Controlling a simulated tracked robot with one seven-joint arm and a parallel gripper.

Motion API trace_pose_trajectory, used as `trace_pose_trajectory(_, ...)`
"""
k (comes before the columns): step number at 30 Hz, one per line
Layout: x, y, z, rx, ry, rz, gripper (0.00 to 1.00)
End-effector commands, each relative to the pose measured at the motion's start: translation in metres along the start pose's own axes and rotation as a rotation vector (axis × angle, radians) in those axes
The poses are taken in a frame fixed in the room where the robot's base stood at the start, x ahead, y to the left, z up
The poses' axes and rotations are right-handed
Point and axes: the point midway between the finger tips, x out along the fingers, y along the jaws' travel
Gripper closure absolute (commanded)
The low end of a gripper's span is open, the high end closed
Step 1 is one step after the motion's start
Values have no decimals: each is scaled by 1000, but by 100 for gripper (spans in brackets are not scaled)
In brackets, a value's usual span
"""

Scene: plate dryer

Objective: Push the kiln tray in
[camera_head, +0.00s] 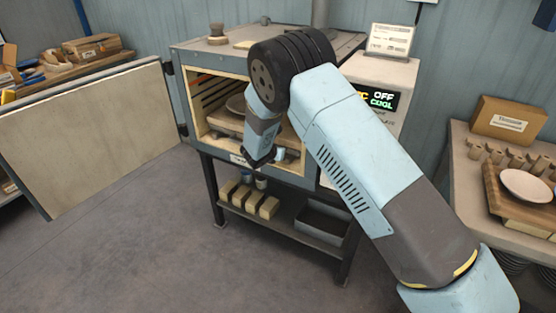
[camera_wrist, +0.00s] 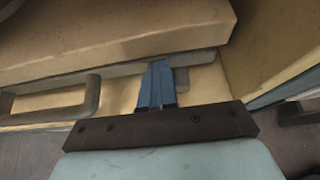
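The kiln (camera_head: 195,52) stands open with its door swung out to the left. In the wrist view the tray (camera_wrist: 105,42) is a thick tan slab above a grey metal front edge, with a grey handle (camera_wrist: 92,96) at the left. My gripper (camera_wrist: 158,68) is at the front of the tray, right of that handle. Its blue fingers are together with nothing visible between them. Their tips meet the metal edge in the picture; contact is unclear.
The open kiln door (camera_head: 100,135) fills the left side. Bricks (camera_head: 262,204) and a dark bin (camera_head: 320,222) sit on the shelf under the kiln. A control box (camera_head: 385,98) reads OFF and COOL. A side table at right holds a white plate (camera_head: 527,186). The left floor is clear.

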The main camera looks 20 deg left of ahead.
Motion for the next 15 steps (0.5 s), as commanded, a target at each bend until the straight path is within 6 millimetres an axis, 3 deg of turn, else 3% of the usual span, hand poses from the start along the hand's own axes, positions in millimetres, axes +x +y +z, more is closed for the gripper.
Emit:
trace_pose_trajectory(6, 18, 0, 9, 0, 2, 0, 100)
trace_pose_trajectory(15, 23, 1, 14, -1, -2, 1, 100)
